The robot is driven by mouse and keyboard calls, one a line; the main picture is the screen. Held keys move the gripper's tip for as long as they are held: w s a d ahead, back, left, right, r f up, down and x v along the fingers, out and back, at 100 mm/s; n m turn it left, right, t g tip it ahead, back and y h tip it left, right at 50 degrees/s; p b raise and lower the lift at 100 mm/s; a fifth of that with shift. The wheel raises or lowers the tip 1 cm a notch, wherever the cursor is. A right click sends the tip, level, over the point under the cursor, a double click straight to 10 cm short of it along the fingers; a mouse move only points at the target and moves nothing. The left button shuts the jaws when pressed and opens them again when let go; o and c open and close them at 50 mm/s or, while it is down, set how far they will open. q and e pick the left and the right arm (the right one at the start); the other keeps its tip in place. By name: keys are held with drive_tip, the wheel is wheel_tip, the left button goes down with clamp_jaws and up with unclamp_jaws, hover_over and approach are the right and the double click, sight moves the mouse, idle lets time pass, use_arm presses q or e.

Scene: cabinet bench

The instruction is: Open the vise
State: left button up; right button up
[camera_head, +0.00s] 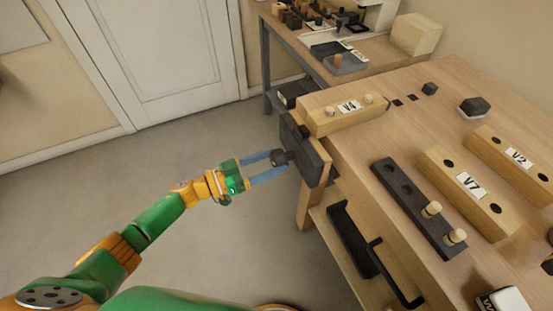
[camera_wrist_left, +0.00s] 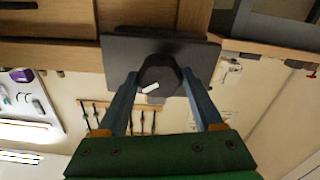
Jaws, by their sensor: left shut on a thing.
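The vise shows as a dark jaw plate (camera_head: 310,155) on the left end of the wooden workbench, beside a wooden block marked V4 (camera_head: 338,117). A black knob (camera_head: 279,158) sticks out from the plate's outer face. My left gripper (camera_head: 283,164) has its blue fingers shut on the knob, one on each side. In the left wrist view, the knob (camera_wrist_left: 158,76) with a white mark sits between the fingertips, in front of the dark plate (camera_wrist_left: 119,50). Any gap behind the plate cannot be made out. My right gripper is out of view.
The bench top (camera_head: 385,135) holds wooden blocks marked V7 (camera_head: 447,169) and V2 (camera_head: 500,148), and a dark strip with pegs (camera_head: 410,200). Open floor (camera_head: 120,185) lies left of the bench.

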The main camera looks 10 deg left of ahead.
use_arm(q)
drive_tip(key=shift+r+n, duration=0.1)
drive_tip(key=shift+n, duration=0.9)
drive_tip(key=shift+n+p, duration=0.5)
drive_tip(key=shift+n, duration=0.9)
drive_tip(key=o, duration=1.2)
drive_tip(key=shift+a, duration=0.1)
